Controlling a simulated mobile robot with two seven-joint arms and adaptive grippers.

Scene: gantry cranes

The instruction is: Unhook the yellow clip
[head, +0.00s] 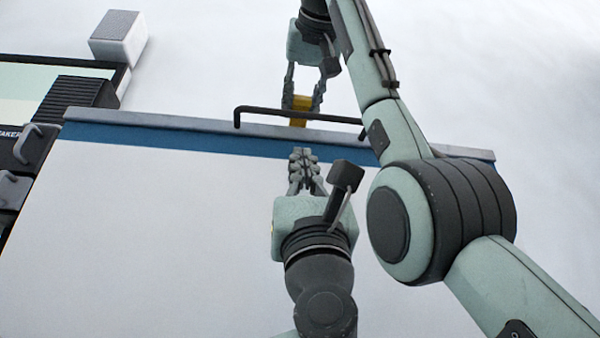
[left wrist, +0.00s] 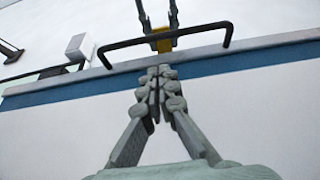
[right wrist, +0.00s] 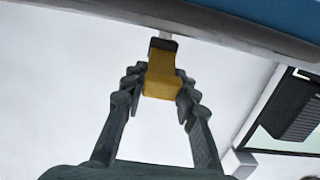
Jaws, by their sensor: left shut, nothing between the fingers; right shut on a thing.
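The yellow clip (head: 300,103) is at the far side of the black bar handle (head: 275,110) on the panel's edge. It also shows in the left wrist view (left wrist: 161,45) and in the right wrist view (right wrist: 160,82), where its top end is dark. My right gripper (head: 302,98) reaches over from beyond the edge and is shut on the clip, one finger on each side. Whether the clip still hangs on the bar I cannot tell. My left gripper (head: 303,153) is shut and empty, over the panel on the near side of the bar, apart from the clip.
A white panel (head: 150,230) with a blue band (head: 200,135) and a grey rim fills the near area. My right arm arches over its right side. At the left are a dark-framed unit (head: 80,92) with ribbed black parts and a pale box (head: 118,38).

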